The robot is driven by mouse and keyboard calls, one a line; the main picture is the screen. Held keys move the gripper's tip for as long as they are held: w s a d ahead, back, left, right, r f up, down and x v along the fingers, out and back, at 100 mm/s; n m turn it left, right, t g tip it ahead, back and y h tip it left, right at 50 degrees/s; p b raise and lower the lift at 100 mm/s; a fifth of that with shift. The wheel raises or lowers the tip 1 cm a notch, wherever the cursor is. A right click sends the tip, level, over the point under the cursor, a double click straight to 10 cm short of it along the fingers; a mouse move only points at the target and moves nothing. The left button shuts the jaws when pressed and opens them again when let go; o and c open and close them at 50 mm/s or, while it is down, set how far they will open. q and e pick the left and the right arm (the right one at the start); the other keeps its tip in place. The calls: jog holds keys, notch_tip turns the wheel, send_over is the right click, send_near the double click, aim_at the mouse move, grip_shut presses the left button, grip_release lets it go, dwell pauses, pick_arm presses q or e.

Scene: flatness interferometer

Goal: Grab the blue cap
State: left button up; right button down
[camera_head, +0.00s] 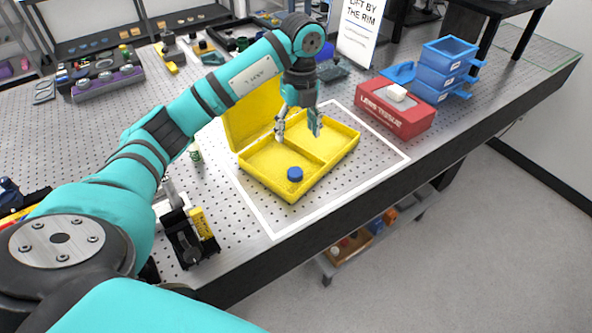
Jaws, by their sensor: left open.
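The blue cap (295,174) is a small round piece in the near part of the yellow case (284,193). The case lies open, with its lid (240,116) raised at the back left. A low divider runs across its inside. My left gripper (298,134) hangs over the far part of the case, pointing down. Its fingers are apart with nothing seen between them. The cap is nearer the camera than the fingers, apart from them. My right gripper is not in the view.
A white outline on the perforated table (215,222) surrounds the case. A red lens tissue box (398,118) stands to the right, with stacked blue trays (440,72) beyond. A black and yellow device (190,237) stands at the near left. The table edge is close in front.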

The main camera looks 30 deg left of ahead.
aim_at(295, 171)
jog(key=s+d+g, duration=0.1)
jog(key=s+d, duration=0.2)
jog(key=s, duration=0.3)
pick_arm(q)
jog(key=f, duration=0.4)
jog(key=f+p, duration=0.1)
jog(key=f, duration=0.2)
jog(key=shift+a, duration=0.35)
jog(key=shift+s+d+f+p, duration=0.15)
jog(key=shift+f+p, duration=0.15)
jog(key=shift+f, duration=0.5)
notch_tip(295, 171, down, 2)
jog(key=shift+s+d+f+p, duration=0.15)
jog(key=shift+f+p, duration=0.1)
jog(key=shift+p, duration=0.55)
jog(key=shift+f, duration=1.1)
jog(key=c, duration=0.8)
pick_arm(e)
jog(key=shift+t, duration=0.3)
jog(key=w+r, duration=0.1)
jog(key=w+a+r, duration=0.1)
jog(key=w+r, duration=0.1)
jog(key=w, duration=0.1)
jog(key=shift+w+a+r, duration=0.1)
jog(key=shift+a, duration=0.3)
